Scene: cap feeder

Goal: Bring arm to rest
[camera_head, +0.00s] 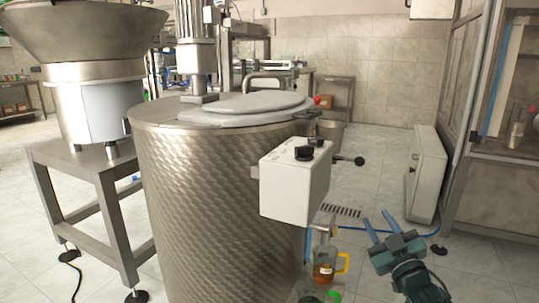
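My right gripper (378,218) is at the lower right in the head view, with its arm coming in from the bottom edge. Its two blue fingers are spread apart with nothing visible between them. It is to the right of a glass mug with a yellow handle (323,271), and apart from it. The mug holds something orange-brown and is beneath the outlet at the side of a large steel vat (205,210). My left gripper is not in view.
A white control box (295,182) with a black knob is on the vat's side. A cap feeder bowl (80,30) on a steel stand (75,160) is at the left. A white cabinet (425,175) stands at the right. Green items (311,297) are at the bottom edge. Open tiled floor lies behind the gripper.

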